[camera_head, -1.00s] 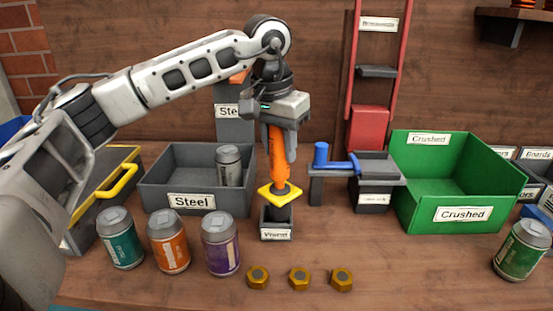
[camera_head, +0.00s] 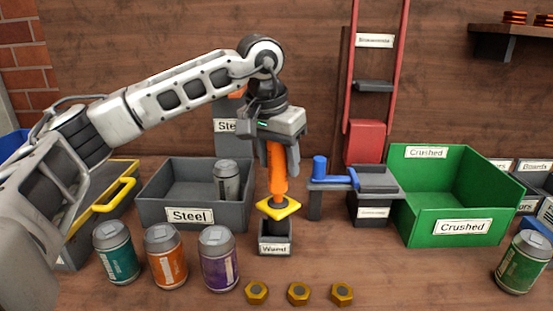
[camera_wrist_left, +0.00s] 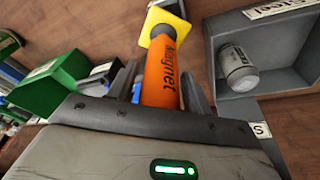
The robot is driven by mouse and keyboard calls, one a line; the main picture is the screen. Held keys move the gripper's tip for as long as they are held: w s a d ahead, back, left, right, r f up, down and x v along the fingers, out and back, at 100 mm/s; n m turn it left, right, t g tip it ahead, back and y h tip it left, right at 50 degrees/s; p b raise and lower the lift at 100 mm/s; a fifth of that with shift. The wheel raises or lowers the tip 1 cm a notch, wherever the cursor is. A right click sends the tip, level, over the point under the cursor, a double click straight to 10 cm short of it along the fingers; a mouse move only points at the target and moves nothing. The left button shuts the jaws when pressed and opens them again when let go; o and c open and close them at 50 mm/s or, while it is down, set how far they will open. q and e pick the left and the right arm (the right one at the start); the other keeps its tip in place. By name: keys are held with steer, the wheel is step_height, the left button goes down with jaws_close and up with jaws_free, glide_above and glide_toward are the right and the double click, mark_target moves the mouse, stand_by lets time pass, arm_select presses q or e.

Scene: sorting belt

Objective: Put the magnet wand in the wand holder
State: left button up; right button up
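My right gripper is not in view.
A grey Steel bin (camera_head: 190,215) with a grey can stands left of the holder. A can crusher with a blue lever (camera_head: 335,178) and a green Crushed bin (camera_head: 462,227) stand to the right. Several cans and gold nuts (camera_head: 299,293) are in front.

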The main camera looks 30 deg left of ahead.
mark_target(274, 192)
arm_select(q)
steer(key=shift+g, duration=0.6)
steer(key=f, duration=0.2)
steer(key=s+f, duration=0.1)
steer(key=f, duration=0.1)
steer(key=shift+s+f, duration=0.1)
steer(key=shift+f, duration=0.25)
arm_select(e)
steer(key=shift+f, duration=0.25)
arm_select(q)
steer(key=shift+r, duration=0.15)
steer(key=r, duration=0.4)
steer(key=r+p, duration=0.1)
steer(key=r, duration=0.2)
steer(key=r+p, duration=0.1)
steer(key=r, duration=0.3)
steer(key=shift+s+a+r, duration=0.15)
steer(key=shift+a+r, duration=0.1)
steer(key=shift+r, duration=0.7)
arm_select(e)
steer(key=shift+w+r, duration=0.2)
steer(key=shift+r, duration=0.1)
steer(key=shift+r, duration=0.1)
